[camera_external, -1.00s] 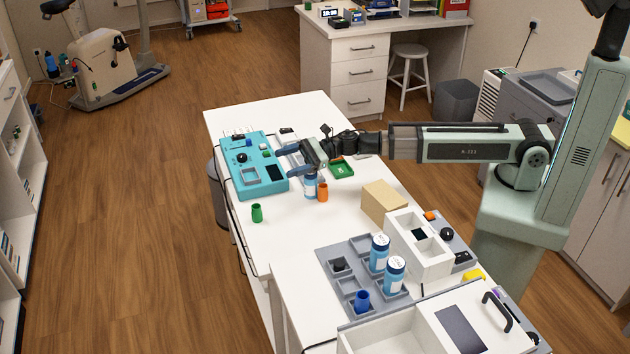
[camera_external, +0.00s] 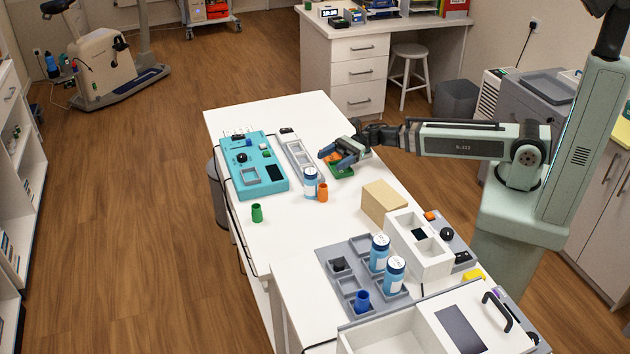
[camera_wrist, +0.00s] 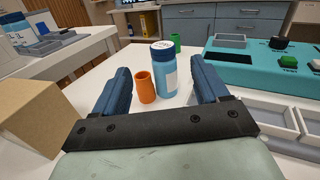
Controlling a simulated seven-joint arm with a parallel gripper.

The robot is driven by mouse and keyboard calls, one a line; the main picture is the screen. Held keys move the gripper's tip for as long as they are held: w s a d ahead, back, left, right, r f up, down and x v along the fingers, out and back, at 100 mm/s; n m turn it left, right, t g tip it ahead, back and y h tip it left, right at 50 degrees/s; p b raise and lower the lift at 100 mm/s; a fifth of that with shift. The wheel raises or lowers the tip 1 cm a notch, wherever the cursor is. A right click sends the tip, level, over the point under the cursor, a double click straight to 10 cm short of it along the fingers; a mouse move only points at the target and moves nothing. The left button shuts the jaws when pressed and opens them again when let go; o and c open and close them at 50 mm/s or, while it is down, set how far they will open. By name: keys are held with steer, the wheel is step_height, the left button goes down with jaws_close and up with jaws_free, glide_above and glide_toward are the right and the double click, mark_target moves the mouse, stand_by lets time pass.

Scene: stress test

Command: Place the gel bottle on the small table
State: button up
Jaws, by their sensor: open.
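A blue bottle (camera_external: 310,186) with a white label and white-topped cap stands upright on the long white table (camera_external: 290,225). Two similar blue bottles stand in the grey compartment tray on the nearer white table (camera_external: 305,310); I cannot tell which table is the small one. My gripper (camera_external: 334,157) is open and empty, to the right of and above the standing bottle. In the wrist view, the bottle (camera_wrist: 166,78) shows upright ahead, between the two blue fingers and apart from them.
An orange cup (camera_external: 322,192) stands close beside the bottle. A green cup (camera_external: 257,213), a teal panel (camera_external: 256,168), a grey narrow tray (camera_external: 296,152), a green tray (camera_external: 342,169) and a cardboard box (camera_external: 383,203) surround it. The grey compartment tray (camera_external: 333,285) holds a blue cup (camera_external: 362,300).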

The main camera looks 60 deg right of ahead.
mark_target(306, 176)
steer(key=shift+s+d+f+m+t, duration=0.35)
steer(key=shift+s+d+m, duration=0.1)
steer(key=shift+d+m, duration=0.25)
steer(key=shift+f+x, duration=0.2)
steer(key=shift+x, duration=3.2)
steer(key=shift+f+x, duration=0.15)
steer(key=shift+x, duration=3.2)
steer(key=shift+w+d, duration=0.1)
steer(key=shift+w, duration=0.05)
steer(key=c, duration=1.2)
steer(key=shift+c, duration=0.2)
steer(key=shift+r, duration=0.15)
steer(key=shift+r, duration=4.9)
